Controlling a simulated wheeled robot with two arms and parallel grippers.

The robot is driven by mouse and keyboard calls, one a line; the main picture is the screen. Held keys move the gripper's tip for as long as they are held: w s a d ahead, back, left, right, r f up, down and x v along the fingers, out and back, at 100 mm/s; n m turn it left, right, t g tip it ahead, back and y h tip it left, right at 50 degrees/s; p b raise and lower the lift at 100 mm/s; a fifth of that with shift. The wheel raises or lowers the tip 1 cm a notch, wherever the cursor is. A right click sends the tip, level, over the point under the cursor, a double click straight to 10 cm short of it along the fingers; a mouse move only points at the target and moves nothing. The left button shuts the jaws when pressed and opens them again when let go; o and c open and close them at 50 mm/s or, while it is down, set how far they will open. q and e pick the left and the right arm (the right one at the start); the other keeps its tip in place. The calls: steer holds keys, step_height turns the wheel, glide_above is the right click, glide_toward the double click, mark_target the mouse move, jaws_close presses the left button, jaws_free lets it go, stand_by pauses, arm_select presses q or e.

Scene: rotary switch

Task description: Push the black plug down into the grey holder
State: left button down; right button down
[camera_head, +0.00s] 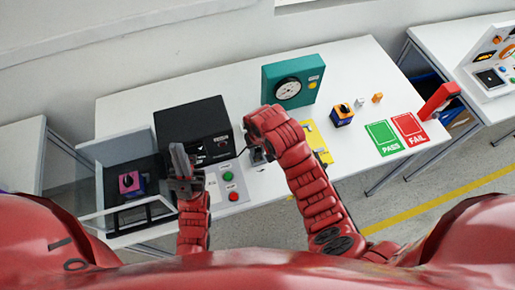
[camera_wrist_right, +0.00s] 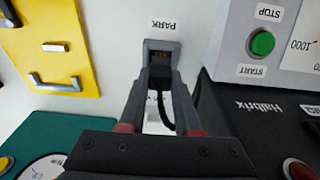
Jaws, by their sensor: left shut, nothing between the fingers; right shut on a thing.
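In the right wrist view, the grey holder (camera_wrist_right: 177,48) is fixed to the white table by the word PARK, with small gold spots in its dark opening. My right gripper (camera_wrist_right: 160,75) is shut on the black plug (camera_wrist_right: 159,83) right at the holder's near side. How deep the plug sits is hard to tell. In the head view, my right gripper (camera_head: 257,150) hides most of the plug, and the holder (camera_head: 258,158) shows only in part. My left gripper (camera_head: 180,150) is shut and empty, in front of the black box (camera_head: 190,115).
A black cable (camera_wrist_right: 164,115) runs from the plug. A start/stop panel (camera_head: 232,185) is just left of the right arm. A teal gauge box (camera_head: 290,82) stands behind, with a yellow plate (camera_head: 318,140) to the right. An open fixture (camera_head: 118,160) is at left.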

steer(key=shift+f+b, duration=0.9)
steer(key=shift+f, duration=0.3)
steer(key=c, duration=0.5)
jaws_free()
steer(key=shift+c, duration=0.2)
steer(key=shift+r, duration=0.55)
step_height(320, 180, up, 16)
steer(key=s+p, duration=0.2)
steer(key=p, duration=0.6)
steer(key=shift+d, duration=0.35)
steer(key=shift+r, duration=0.1)
